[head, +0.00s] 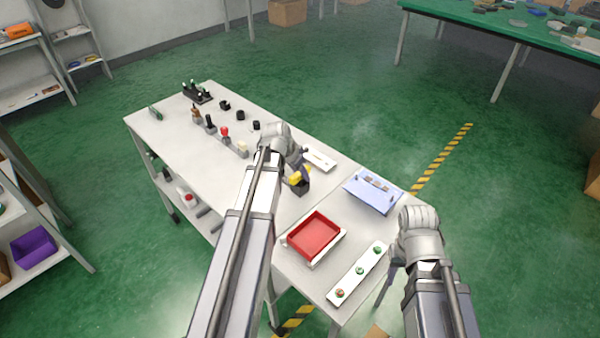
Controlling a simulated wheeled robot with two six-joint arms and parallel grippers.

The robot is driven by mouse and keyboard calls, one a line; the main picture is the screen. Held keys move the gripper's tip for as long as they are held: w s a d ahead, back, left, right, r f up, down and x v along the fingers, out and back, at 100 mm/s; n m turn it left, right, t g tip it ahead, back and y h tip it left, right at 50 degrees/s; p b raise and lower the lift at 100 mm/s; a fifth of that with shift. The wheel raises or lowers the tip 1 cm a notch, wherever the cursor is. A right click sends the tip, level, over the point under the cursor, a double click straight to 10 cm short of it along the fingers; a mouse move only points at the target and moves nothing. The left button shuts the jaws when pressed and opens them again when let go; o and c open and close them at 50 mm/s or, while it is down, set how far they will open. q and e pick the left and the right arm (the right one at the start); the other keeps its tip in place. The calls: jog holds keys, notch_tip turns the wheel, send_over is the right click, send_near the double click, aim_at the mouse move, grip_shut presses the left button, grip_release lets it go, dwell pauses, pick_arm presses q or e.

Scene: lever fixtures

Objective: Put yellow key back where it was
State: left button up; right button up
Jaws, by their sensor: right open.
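A small yellow piece (298,176), which may be the yellow key, shows at a dark block (301,188) on the white table. My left gripper (303,178) is right at it and partly covers it. I cannot tell whether its fingers are closed on the yellow piece or only beside it. My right gripper (388,288) is open and empty, pointing down just off the right edge of the table, beside the white strip with round buttons (360,271).
A red tray (314,236) and a tilted light-blue panel (374,192) stand on the near right part. A flat white plate (320,160) lies behind my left gripper. A red-topped lever (225,133) and several dark fixtures line the far left part. The left front tabletop is clear.

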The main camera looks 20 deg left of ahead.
pick_arm(q)
jog(key=shift+o, duration=0.4)
jog(key=shift+r, duration=0.15)
jog(key=shift+s+r+p, duration=0.2)
jog(key=shift+r+p, duration=0.4)
jog(key=shift+p, duration=0.1)
jog(key=p+v, duration=1)
jog(key=shift+s+r, duration=0.15)
jog(key=shift+r, duration=0.2)
jog(key=s+d+g+y, duration=0.1)
jog(key=s+d, duration=0.4)
jog(key=d, duration=0.4)
jog(key=s+d+f+g+y, duration=0.1)
jog(key=s+d+g, duration=0.1)
jog(key=s+d, duration=0.4)
jog(key=s+d+g+y, duration=0.1)
jog(key=s+d+g, duration=0.1)
jog(key=s+d, duration=0.4)
jog(key=d, duration=0.5)
jog(key=shift+d+f, duration=0.35)
